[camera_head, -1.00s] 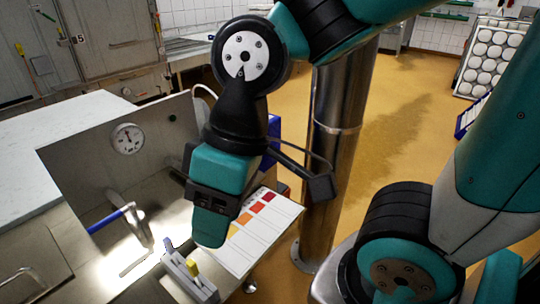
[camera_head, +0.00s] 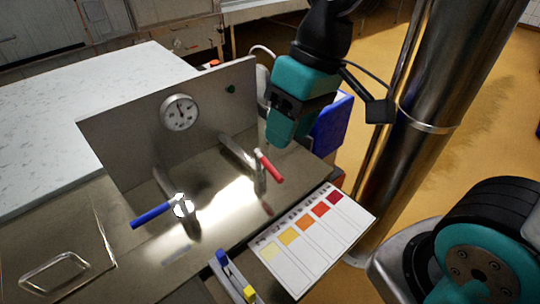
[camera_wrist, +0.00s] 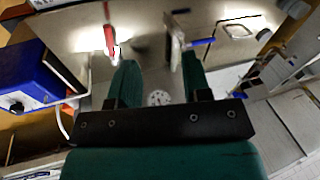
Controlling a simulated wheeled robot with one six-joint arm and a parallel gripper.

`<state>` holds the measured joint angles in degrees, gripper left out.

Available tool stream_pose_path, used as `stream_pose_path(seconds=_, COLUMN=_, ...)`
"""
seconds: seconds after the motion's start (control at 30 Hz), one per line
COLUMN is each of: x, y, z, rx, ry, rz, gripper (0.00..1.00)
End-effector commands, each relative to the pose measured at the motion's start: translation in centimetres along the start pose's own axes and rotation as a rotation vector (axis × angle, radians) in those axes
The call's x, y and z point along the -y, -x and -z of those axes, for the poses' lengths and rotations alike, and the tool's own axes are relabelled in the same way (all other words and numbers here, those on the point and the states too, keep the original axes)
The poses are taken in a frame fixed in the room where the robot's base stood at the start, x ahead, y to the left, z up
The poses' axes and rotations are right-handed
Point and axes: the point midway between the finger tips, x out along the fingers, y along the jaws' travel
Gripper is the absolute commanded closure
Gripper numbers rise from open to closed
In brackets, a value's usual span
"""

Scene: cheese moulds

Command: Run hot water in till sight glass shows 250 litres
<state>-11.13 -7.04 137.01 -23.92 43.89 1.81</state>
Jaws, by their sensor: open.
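The red-handled valve (camera_head: 270,166) stands on the steel top, with its red handle angled down to the right; it also shows in the wrist view (camera_wrist: 109,40). The blue-handled valve (camera_head: 152,215) is to its left, and shows right of my fingers in the wrist view (camera_wrist: 200,42). My gripper (camera_head: 280,138) hangs just above and beyond the red handle, apart from it. In the wrist view its fingers (camera_wrist: 160,78) are spread with nothing between them. A round dial gauge (camera_head: 180,112) is on the upright steel panel. I cannot make out a sight glass.
A card with yellow to red squares (camera_head: 312,240) lies at the front right. A grey holder with blue and yellow parts (camera_head: 233,276) is at the front edge. A blue box (camera_head: 331,126) stands behind my gripper. A steel column (camera_head: 430,110) rises at the right.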

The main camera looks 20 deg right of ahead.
Motion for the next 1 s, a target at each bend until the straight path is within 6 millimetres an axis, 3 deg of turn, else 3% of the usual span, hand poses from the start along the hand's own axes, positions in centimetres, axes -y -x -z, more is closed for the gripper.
stream_pose_path(seconds=0.1, x=-5.3, y=-0.8, z=4.0, rx=0.03, ry=-0.142, rz=-0.041, gripper=0.56)
stream_pose_path(seconds=0.2, x=-9.2, y=-1.4, z=6.2, rx=0.048, ry=-0.241, rz=-0.07, gripper=0.56)
stream_pose_path(seconds=0.33, x=-12.2, y=-2.1, z=7.5, rx=0.062, ry=-0.312, rz=-0.09, gripper=0.56)
stream_pose_path(seconds=0.57, x=-13.0, y=-4.7, z=7.5, rx=0.068, ry=-0.327, rz=-0.093, gripper=0.56)
stream_pose_path(seconds=1.0, x=-13.5, y=-14.6, z=6.8, rx=0.07, ry=-0.32, rz=-0.093, gripper=0.56)
